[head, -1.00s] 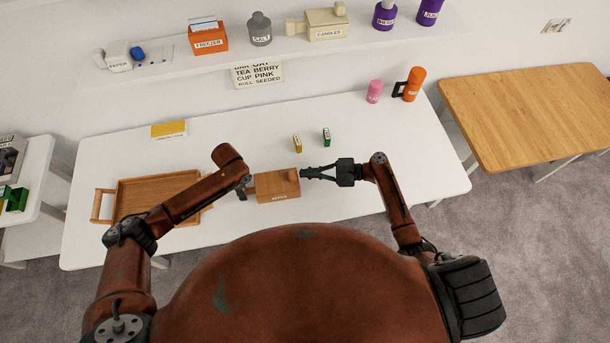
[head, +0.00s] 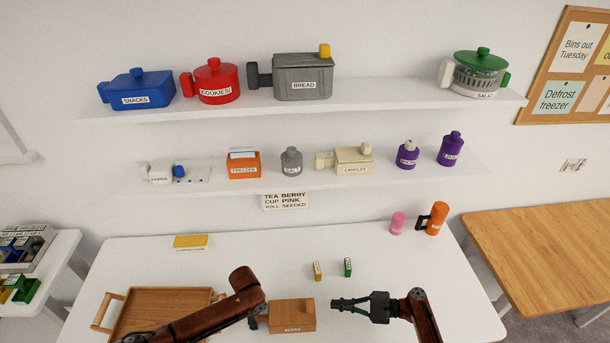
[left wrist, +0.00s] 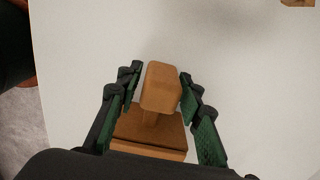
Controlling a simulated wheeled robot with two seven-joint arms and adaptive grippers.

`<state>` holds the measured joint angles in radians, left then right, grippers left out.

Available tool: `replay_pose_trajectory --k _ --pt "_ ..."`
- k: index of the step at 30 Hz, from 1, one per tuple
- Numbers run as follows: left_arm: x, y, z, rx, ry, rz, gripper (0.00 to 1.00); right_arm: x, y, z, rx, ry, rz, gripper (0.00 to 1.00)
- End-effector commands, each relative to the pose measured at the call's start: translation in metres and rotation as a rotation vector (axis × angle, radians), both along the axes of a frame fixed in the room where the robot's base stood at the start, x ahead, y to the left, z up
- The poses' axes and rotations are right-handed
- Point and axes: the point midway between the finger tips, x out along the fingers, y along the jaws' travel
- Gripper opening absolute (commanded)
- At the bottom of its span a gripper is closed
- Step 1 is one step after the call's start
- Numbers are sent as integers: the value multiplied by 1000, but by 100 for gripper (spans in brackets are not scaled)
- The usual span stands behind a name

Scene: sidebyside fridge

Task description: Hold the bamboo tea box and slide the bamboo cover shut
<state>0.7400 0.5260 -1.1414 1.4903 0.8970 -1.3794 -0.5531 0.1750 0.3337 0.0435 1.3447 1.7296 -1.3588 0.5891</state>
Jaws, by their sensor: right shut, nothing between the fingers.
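The bamboo tea box (head: 284,320) stands at the front of the white table with its label facing me. Its bamboo cover (head: 285,307) lies along the top, with a raised knob (head: 308,305) at the right end. In the left wrist view, my left gripper (left wrist: 160,82) has its fingers on both sides of the box's wooden block handle (left wrist: 162,88), close against it. In the head view my left forearm hides most of that gripper. My right gripper (head: 333,303) is shut and empty, pointing left, just right of the knob and apart from it.
A wooden tray (head: 152,312) lies left of the box. A yellow packet (head: 317,271) and a green packet (head: 348,267) stand behind it. A pink bottle (head: 398,223) and orange flask (head: 437,218) stand at the back right. The white table (head: 420,270) is clear right of the packets.

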Motion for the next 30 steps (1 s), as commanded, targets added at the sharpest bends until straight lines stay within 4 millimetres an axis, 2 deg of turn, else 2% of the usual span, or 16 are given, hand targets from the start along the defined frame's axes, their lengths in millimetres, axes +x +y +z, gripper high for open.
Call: replay_pose_trajectory --k 4,12,16,30 --pt "0 0 0 0 0 0 46 0 0 0 0 0 0 0" --pt "0 0 1 0 0 0 46 0 0 0 0 0 0 0" --pt "1 0 10 -1 -2 0 46 0 0 0 0 0 0 0" --pt "1 0 99 0 -3 -1 46 0 0 0 0 0 0 0"
